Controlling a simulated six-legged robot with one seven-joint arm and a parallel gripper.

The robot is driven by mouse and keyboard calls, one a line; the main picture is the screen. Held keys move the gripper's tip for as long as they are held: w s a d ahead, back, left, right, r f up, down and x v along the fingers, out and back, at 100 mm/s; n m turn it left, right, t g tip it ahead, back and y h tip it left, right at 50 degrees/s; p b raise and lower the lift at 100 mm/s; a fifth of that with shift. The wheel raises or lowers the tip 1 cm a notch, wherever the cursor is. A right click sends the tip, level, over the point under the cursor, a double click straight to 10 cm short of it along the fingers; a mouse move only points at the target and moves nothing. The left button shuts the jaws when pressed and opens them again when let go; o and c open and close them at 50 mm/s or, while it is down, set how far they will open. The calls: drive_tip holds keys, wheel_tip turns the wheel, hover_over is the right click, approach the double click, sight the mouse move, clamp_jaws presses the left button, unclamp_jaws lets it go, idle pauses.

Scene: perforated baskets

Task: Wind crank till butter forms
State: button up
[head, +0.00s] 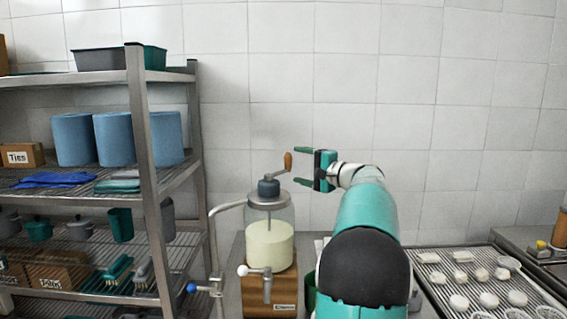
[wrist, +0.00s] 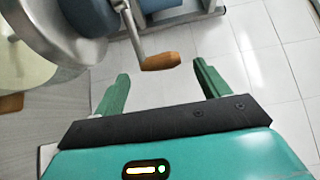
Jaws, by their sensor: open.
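The butter churn is a clear jar (head: 269,243) with pale yellow contents, on a wooden base (head: 270,294). A metal lid (head: 269,201) with a dark blue hub (head: 268,187) tops it. A metal crank arm rises from the hub to an orange-brown wooden handle (head: 288,162). In the wrist view the handle (wrist: 160,61) lies just beyond the fingertips, roughly between their lines. My gripper (head: 302,166) is open and empty, to the right of the handle and apart from it; its green fingers also show in the wrist view (wrist: 160,80). Whether the contents are cream or butter I cannot tell.
A metal shelf rack (head: 152,180) with blue canisters (head: 114,139) and boxes stands at the left. A metal pipe with a blue-knobbed valve (head: 193,287) is beside the churn. A tray (head: 440,268) of white pieces is at the right. The tiled wall is behind.

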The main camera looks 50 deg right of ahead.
drive_tip(key=w, duration=0.7)
drive_tip(key=shift+w, duration=0.2)
drive_tip(key=c, duration=1.4)
